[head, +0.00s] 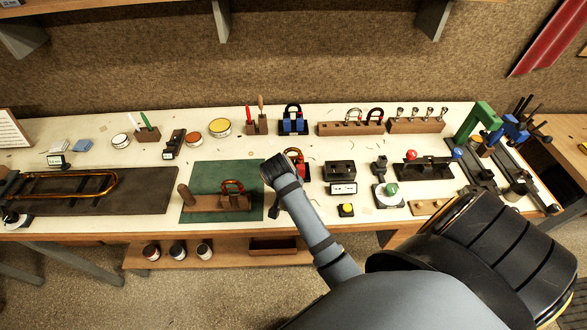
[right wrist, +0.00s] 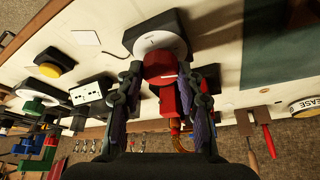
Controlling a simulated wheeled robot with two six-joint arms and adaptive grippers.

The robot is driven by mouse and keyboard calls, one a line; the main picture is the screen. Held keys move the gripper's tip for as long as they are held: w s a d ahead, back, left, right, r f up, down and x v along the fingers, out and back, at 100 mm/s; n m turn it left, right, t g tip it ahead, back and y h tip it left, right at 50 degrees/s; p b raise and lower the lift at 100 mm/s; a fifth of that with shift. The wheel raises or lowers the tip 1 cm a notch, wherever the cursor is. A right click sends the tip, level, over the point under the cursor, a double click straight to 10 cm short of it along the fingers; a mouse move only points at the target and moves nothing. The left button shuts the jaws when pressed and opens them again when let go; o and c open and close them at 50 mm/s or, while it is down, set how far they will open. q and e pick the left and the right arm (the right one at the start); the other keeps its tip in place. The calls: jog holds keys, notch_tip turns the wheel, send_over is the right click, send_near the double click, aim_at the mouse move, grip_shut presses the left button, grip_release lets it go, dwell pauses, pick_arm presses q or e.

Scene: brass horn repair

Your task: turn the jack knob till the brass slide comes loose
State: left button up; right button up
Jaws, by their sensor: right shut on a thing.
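The red jack knob (right wrist: 160,66) sits over a white round dial (right wrist: 152,40) in the right wrist view. My right gripper (right wrist: 162,78) is around the knob, one finger on each side, shut on it. The red jack body (right wrist: 167,103) lies just behind the knob, with part of the brass slide (right wrist: 177,128) showing beyond it. My left gripper is in neither view.
A green mat (head: 190,215) with a wooden block and a brass bow lies left of the jack. Tool stands and tins (head: 220,127) line the back of the bench.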

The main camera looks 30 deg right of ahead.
jog(key=shift+m, duration=0.4)
jog(key=o, duration=1.2)
jog(key=shift+w+r, duration=0.1)
jog(key=shift+r, duration=0.3)
notch_tip(320, 180, up, 9)
jog(key=shift+r, duration=0.1)
